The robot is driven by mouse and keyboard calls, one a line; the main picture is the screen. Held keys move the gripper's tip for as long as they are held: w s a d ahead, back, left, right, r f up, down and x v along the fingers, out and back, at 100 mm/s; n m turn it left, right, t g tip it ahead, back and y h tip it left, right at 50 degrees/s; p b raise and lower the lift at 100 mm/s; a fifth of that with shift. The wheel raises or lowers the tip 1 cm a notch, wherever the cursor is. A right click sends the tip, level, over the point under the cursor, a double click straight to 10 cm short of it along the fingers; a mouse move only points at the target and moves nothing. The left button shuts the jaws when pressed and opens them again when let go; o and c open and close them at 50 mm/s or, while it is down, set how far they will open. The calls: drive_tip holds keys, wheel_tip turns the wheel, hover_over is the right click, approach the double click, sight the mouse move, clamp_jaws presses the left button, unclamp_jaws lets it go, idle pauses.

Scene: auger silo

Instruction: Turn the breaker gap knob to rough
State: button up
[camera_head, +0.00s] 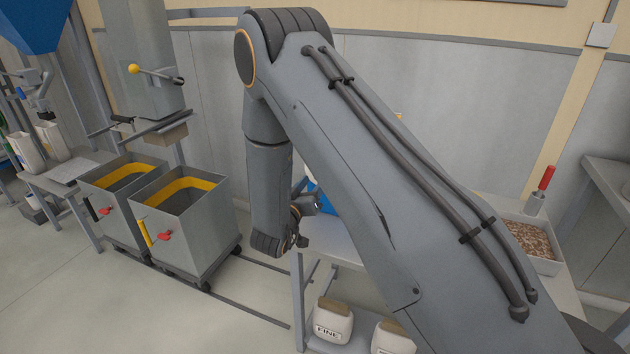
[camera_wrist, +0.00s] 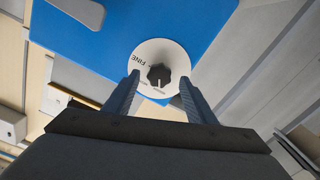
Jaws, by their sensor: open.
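The breaker gap knob (camera_wrist: 158,75) is a small black lobed knob at the middle of a round white dial (camera_wrist: 147,54) on a blue panel (camera_wrist: 105,35). The word FINE shows at the dial's left side; other lettering below the knob is too small to read surely. A light mark sits on the knob's lower part. My gripper (camera_wrist: 161,82) is open, with one finger on each side of the knob in the wrist view. I cannot tell whether either finger touches it. In the head view my arm hides the knob, and only a bit of blue (camera_head: 318,196) shows beside my wrist.
A table (camera_head: 340,243) stands under the blue part, with a white container marked FINE (camera_head: 331,318) below it. Two grey bins with yellow inner bands (camera_head: 190,215) stand to the left. A tray of brown bits (camera_head: 533,240) and a red-handled tool (camera_head: 546,178) are at the right.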

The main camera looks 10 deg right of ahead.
drive_tip(key=b+v, duration=0.1)
drive_tip(key=v, duration=0.5)
